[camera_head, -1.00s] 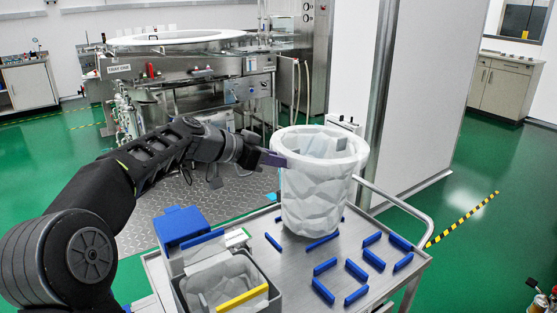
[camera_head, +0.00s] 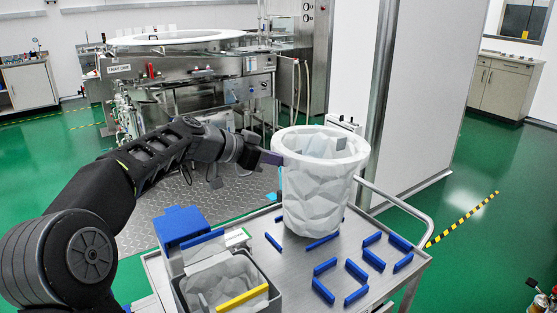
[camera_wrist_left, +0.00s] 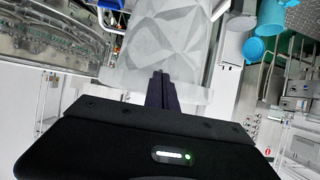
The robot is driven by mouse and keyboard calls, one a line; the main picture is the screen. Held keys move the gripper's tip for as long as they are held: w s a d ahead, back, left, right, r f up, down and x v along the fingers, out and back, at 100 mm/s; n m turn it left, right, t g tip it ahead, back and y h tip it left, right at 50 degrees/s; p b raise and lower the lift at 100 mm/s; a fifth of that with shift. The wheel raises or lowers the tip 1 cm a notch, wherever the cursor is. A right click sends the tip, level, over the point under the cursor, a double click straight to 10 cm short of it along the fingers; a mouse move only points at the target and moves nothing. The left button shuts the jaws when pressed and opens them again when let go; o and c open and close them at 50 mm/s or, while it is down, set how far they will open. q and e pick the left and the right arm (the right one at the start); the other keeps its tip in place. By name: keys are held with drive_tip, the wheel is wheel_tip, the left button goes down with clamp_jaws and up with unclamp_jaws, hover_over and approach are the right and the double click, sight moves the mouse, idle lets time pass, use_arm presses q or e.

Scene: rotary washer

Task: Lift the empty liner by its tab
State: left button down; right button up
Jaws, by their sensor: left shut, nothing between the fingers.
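A white, faceted, tub-shaped liner (camera_head: 316,205) stands upright on the steel cart, with a thick round rim and pale folds inside. A small grey block-like piece (camera_head: 344,144) shows inside near the right rim; I cannot tell whether it is the tab. My left gripper (camera_head: 273,158) is shut and empty at the left side of the rim, very close to it; whether it touches is unclear. In the left wrist view the shut fingers (camera_wrist_left: 161,88) point at the liner's pale faceted wall (camera_wrist_left: 165,40). My right gripper is not in view.
The cart top (camera_head: 290,270) carries several blue bars (camera_head: 325,266). A grey bin (camera_head: 225,285) with crumpled pale lining and a yellow bar (camera_head: 242,298) sits at the front left, beside a blue box (camera_head: 180,225). A cart handrail (camera_head: 400,206) is to the right.

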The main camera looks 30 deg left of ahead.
use_arm(q)
drive_tip(key=shift+r, duration=0.1)
wheel_tip(320, 180, up, 9)
drive_tip(key=p, duration=0.5)
drive_tip(key=shift+r, duration=0.2)
idle(0.7)
idle(0.3)
wheel_tip(320, 180, up, 10)
drive_tip(key=p, duration=0.6)
drive_tip(key=shift+f+p, duration=0.25)
drive_tip(key=shift+p, duration=0.1)
idle(0.3)
